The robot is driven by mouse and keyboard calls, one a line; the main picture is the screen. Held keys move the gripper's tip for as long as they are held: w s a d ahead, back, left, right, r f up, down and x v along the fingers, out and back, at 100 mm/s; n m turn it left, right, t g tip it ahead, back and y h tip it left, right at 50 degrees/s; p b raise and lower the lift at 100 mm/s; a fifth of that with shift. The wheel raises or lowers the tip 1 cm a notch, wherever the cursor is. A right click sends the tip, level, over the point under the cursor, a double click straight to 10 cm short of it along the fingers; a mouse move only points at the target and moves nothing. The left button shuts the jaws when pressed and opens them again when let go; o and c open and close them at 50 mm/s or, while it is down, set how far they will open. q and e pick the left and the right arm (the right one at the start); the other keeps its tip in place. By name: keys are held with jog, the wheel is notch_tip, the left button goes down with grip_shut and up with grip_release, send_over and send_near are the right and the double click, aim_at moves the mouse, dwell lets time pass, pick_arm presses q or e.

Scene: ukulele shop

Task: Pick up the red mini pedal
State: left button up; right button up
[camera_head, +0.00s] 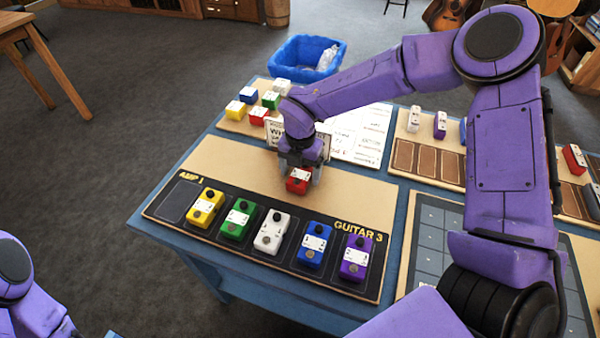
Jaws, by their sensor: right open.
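The red mini pedal (298,181) sits on the tan board behind the black pedal strip. My right gripper (301,176) points down over it, with its fingers around or just beside the pedal's far part. The right gripper is open, and the picture does not show whether a finger touches the pedal. The pedal's far end is partly hidden by the gripper. My left arm shows only in part at the lower left, and its gripper is out of view.
The black strip (172,207) holds yellow, green, white, blue and purple pedals, with an empty slot at its left end. Small colored blocks (270,99) and a white sign (270,133) stand behind. A blue bin (306,52) stands on the floor beyond the table.

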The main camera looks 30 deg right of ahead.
jog(key=shift+s, duration=0.4)
jog(key=shift+c, duration=0.7)
jog(key=c, duration=1.1)
